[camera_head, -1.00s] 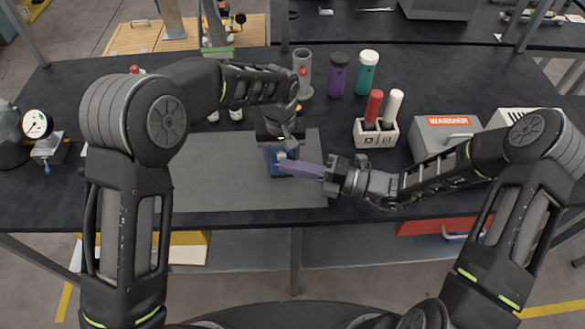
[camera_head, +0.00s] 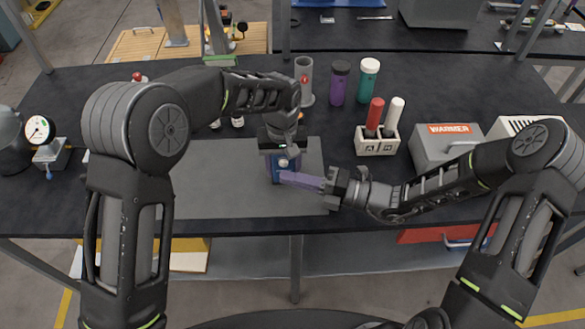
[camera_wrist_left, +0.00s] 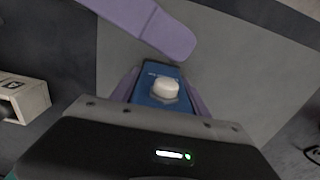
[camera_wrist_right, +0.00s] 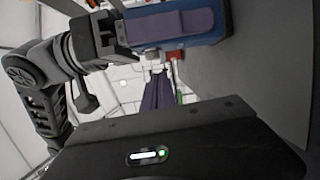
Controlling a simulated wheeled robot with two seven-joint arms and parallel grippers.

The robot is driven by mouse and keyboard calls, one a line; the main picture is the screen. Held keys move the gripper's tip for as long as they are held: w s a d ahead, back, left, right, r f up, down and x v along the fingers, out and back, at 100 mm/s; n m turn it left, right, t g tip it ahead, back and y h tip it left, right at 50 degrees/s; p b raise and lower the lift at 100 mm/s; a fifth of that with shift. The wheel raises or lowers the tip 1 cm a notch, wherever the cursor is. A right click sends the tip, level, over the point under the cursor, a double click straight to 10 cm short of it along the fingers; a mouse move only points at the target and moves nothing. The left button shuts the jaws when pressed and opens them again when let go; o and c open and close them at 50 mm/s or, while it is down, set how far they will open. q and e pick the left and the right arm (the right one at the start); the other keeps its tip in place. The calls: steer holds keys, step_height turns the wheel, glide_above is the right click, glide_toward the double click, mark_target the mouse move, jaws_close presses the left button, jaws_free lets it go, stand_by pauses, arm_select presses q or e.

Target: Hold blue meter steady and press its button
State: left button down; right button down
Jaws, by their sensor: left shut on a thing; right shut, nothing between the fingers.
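The blue meter (camera_wrist_left: 148,97) stands on the grey mat, held between the purple fingers of my left gripper (camera_head: 281,168). Its round white button (camera_wrist_left: 166,88) faces up toward the left wrist camera, and nothing covers it there. The meter's blue side also shows in the right wrist view (camera_wrist_right: 192,41) behind a left finger. My right gripper (camera_head: 285,177) is shut and empty. Its purple fingers point left, with their tips close to the meter on the near side. In the left wrist view these fingers (camera_wrist_left: 176,38) lie beside the button, not over it. Contact with the meter cannot be told.
The grey mat (camera_head: 220,190) is mostly bare left of the meter. Behind and right stand a purple bottle (camera_head: 339,85), a teal bottle (camera_head: 367,82) and a white holder (camera_head: 376,143) with red and white tubes. A grey warmer box (camera_head: 437,151) is farther right.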

arm_select(q)
steer(key=shift+s+a+f, duration=0.1)
steer(key=shift+s+f, duration=0.05)
steer(key=shift+f, duration=0.1)
arm_select(e)
steer(key=v, duration=0.5)
steer(key=s+v, duration=0.1)
steer(key=v, duration=0.4)
steer(key=shift+a, duration=0.25)
steer(key=shift+s+d, duration=0.15)
steer(key=shift+d, duration=0.05)
arm_select(q)
steer(key=shift+a, duration=0.15)
steer(key=c, duration=0.9)
jaws_free()
steer(key=shift+c, duration=0.2)
steer(key=o, duration=0.5)
steer(key=shift+w, duration=0.2)
steer(key=shift+c, duration=0.2)
arm_select(e)
steer(key=shift+a, duration=0.1)
arm_select(q)
steer(key=shift+r, duration=0.1)
